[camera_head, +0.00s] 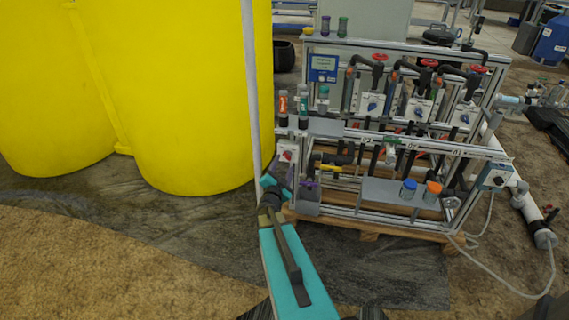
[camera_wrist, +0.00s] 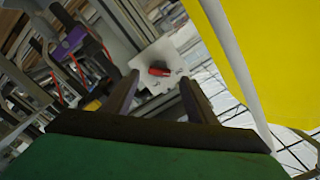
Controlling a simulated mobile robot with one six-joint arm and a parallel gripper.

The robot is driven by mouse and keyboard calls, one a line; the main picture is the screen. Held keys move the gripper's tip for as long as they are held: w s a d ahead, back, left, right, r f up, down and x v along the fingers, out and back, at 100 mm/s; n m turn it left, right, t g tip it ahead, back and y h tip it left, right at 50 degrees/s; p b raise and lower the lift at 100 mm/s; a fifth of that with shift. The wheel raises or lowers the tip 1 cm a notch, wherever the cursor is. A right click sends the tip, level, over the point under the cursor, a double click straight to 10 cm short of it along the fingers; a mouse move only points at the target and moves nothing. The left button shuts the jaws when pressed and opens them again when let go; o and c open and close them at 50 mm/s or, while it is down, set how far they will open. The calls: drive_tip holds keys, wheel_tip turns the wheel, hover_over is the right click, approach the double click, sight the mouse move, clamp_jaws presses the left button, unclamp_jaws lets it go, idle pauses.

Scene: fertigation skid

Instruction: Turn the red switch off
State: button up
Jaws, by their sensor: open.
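The red switch (camera_wrist: 159,72) sits on a pale plate (camera_wrist: 171,58) in the wrist view, between and beyond the fingertips of my gripper (camera_wrist: 158,85). My gripper is open, with one finger on each side of the switch and nothing held. I cannot tell whether the fingers touch the plate. In the head view, my gripper (camera_head: 275,183) is at the left end of the skid frame, near a pale plate (camera_head: 286,151). The switch's handle is too small there to read clearly.
Large yellow tanks (camera_head: 180,90) stand left of the skid, close to my arm. A thin pale pole (camera_head: 252,90) rises beside my gripper. Blue and orange-lidded jars (camera_head: 408,188) stand on a shelf. Open floor lies in front.

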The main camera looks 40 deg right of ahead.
drive_tip(key=v, duration=1)
drive_tip(key=shift+p, duration=0.3)
drive_tip(key=shift+w+a+r, duration=0.1)
drive_tip(key=shift+a, duration=0.05)
